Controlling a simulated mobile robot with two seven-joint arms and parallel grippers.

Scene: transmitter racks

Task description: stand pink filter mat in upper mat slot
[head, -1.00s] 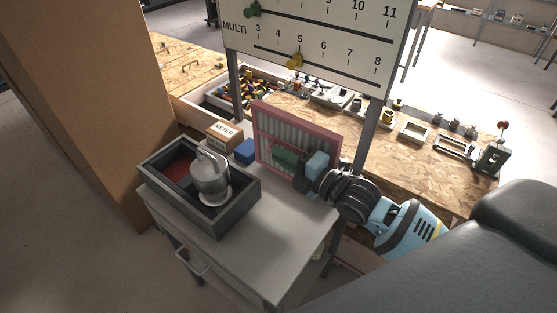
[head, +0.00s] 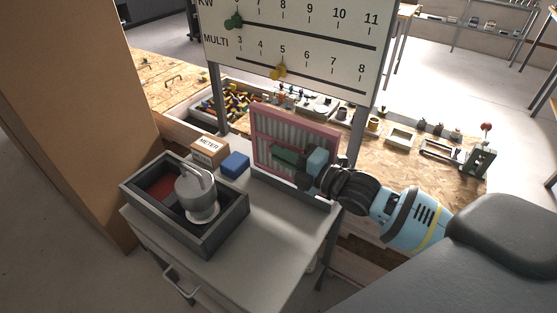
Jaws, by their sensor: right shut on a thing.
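The pink filter mat (head: 264,112) has a pink frame around pale grey pleats. It is upright at the back of the grey trolley, below the sign board. My right gripper (head: 304,163) is at the front face of the mat, on its right half, and is shut on it. A dark green piece and a light blue piece beside the jaws cover part of the mat. The jaw tips are partly hidden. I cannot tell whether the mat's lower edge touches the trolley's dark back rim. I cannot make out the upper mat slot. My left gripper is not in view.
On the trolley (head: 248,262) stand a grey tray (head: 190,246) with a silver vessel (head: 197,192), a METER box (head: 209,151) and a blue block (head: 235,166). The trolley's front right top is clear. A sign board (head: 300,45) with sliders rises behind, before a cluttered wooden bench (head: 410,175).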

